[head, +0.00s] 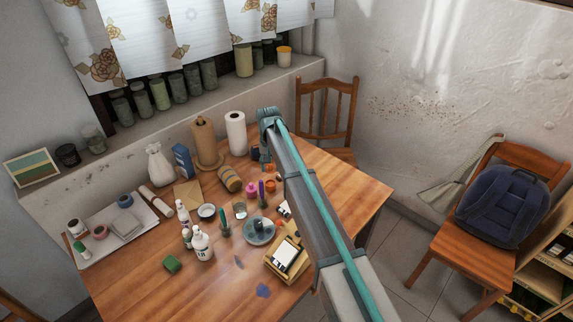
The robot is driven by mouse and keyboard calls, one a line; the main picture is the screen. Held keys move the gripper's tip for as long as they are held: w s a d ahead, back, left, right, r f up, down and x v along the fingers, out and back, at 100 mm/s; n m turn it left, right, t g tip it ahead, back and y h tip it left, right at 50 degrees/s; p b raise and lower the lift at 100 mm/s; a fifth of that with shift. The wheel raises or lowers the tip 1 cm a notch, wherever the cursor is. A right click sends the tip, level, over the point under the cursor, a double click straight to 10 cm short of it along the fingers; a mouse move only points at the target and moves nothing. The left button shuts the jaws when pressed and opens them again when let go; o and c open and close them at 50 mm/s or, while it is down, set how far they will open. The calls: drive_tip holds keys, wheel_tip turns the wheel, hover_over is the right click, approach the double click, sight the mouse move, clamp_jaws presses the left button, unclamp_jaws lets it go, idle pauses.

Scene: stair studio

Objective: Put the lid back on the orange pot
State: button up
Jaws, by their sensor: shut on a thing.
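The orange pot (271,185) stands on the wooden table, just left of my arm, beside a pink pot. A small orange piece, which looks like the lid (269,170), shows just behind and above it. My gripper (266,159) points down at the end of my arm, right above this orange piece. It appears shut on the lid; the fingers are small and partly hidden by my arm, so the exact hold is unclear. The lid looks apart from the pot, but I cannot tell its height above the table.
A pink pot (251,189), a dark blue pot (256,152) and a brown jar (229,179) stand close by. The table's right part (355,190) is clear.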

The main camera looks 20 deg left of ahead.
drive_tip(key=shift+w+a+f, duration=0.1)
drive_tip(key=shift+a+f, duration=0.05)
drive_tip(key=shift+a, duration=0.1)
drive_tip(key=shift+f+b, duration=1.3)
drive_tip(key=shift+f, duration=1.8)
drive_tip(key=shift+f, duration=0.2)
drive_tip(key=o, duration=0.9)
drive_tip(key=shift+c, duration=0.2)
drive_tip(key=o, duration=0.5)
drive_tip(key=shift+r, duration=0.1)
